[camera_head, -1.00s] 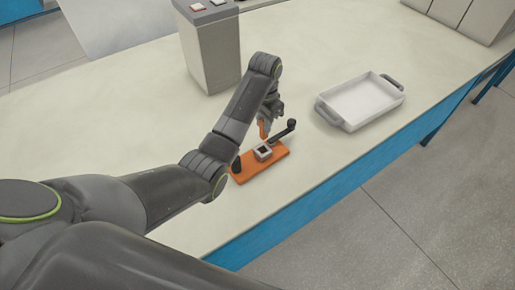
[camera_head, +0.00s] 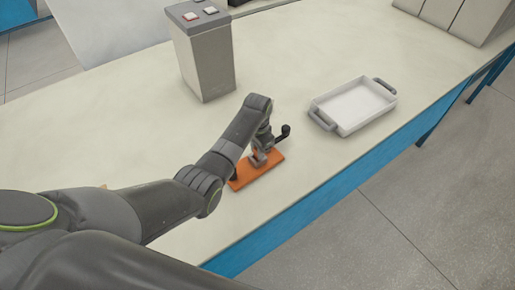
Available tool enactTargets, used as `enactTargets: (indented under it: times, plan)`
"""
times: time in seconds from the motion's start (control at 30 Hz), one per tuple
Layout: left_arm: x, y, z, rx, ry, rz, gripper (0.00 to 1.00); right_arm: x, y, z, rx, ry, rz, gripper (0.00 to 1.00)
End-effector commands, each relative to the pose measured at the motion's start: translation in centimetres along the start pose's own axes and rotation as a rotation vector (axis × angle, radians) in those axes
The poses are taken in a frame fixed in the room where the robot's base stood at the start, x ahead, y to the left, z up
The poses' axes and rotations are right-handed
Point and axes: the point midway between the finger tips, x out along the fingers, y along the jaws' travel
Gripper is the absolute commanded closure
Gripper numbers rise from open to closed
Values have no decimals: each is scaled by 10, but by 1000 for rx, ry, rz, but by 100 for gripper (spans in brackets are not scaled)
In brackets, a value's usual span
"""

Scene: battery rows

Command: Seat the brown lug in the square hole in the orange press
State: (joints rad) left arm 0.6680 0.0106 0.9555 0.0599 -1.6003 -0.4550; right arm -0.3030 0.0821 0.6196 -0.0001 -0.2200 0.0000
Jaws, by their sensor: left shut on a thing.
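The orange press (camera_head: 268,171) lies on the table near its front edge, with a dark lever with a round knob (camera_head: 286,129) at its right end. My left gripper (camera_head: 261,157) is low over the middle of the press, where the grey block with the square hole sits. The gripper is shut on the brown lug, which the gripper and block now hide. I cannot tell whether the lug is inside the hole. My right gripper is not in view.
A white tray (camera_head: 316,116) with grey handles stands to the right of the press. A grey box with buttons (camera_head: 205,60) stands behind it. Pale boxes (camera_head: 455,15) are at the far right. The table between them is clear.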

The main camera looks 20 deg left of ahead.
Motion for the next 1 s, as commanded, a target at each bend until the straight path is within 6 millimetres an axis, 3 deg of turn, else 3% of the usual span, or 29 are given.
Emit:
enactTargets:
  times: [0.2, 0.23, 0.4, 0.77, 1.0]
  plan:
    - [3, 0, 0, 0, 0, 0, 100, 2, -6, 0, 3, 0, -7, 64]
    - [3, 0, 0, 0, 1, 0, 76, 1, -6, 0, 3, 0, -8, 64]
    - [2, 0, 0, 0, 0, 0, 57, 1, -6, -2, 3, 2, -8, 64]
    - [-3, 0, 0, 0, 2, -1, 57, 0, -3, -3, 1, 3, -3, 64]
    - [-36, -1, -2, 0, 6, -3, 57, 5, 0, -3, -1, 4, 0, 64]
